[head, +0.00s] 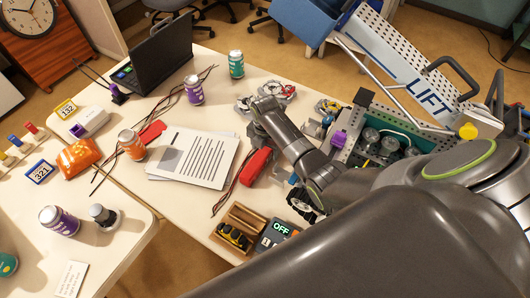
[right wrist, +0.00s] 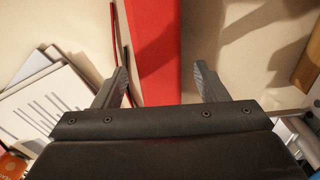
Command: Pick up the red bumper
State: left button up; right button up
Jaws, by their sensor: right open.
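A long red block (head: 256,166), which I take for the red bumper, lies on the white table right of the printed papers. In the right wrist view the red block (right wrist: 155,55) runs from the top edge down between the fingers, and its near end is hidden behind my gripper body. My right gripper (head: 257,136) points down near the block's far end. In the wrist view my right gripper (right wrist: 160,88) is open, its fingers apart on either side of the block, with table showing between. My left gripper is not in view.
Red and black wires (right wrist: 120,50) lie left of the block. Papers (head: 195,157) lie to the left, with another red block (head: 151,132) beyond. A grey metal assembly (head: 375,140) stands to the right. A wooden box (head: 233,238) sits at the near edge.

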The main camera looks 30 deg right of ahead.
jog(key=shift+f, duration=0.7)
jog(key=c, duration=1.2)
jog(key=shift+r, duration=0.1)
